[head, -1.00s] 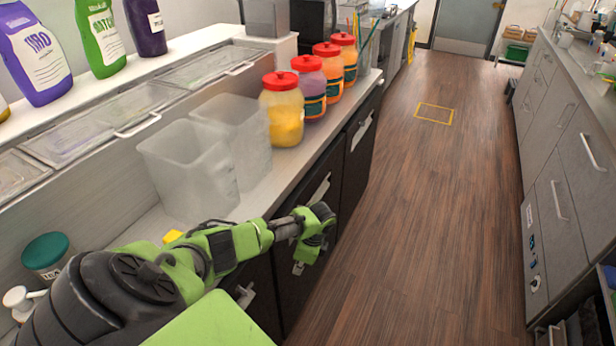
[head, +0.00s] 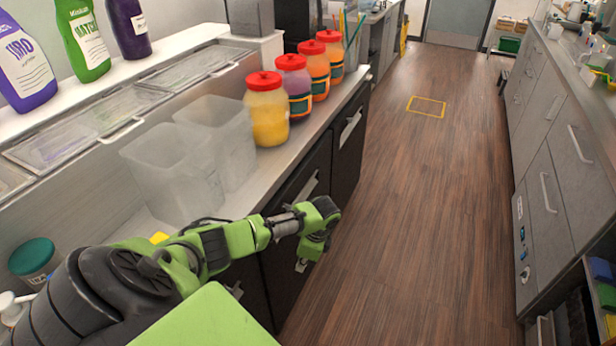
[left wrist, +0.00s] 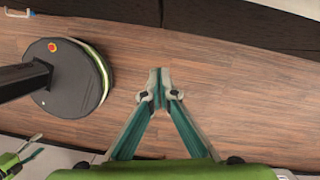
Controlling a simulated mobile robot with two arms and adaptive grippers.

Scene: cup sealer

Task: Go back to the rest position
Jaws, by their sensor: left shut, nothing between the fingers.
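My left arm, green and black, reaches in from the lower left in the head view, beside the left counter. Its gripper (head: 318,243) hangs at the arm's end over the wooden floor, close to the dark cabinet fronts. In the left wrist view the two fingers of my left gripper (left wrist: 159,88) meet at their tips over bare floor, shut and empty. My right gripper does not show in the head view.
The left counter (head: 262,180) carries clear square containers (head: 172,180) and several red-lidded jars (head: 267,110). Syrup bottles (head: 82,38) stand on the shelf above. Grey drawers (head: 545,190) line the right side. The wooden floor (head: 420,200) between is clear.

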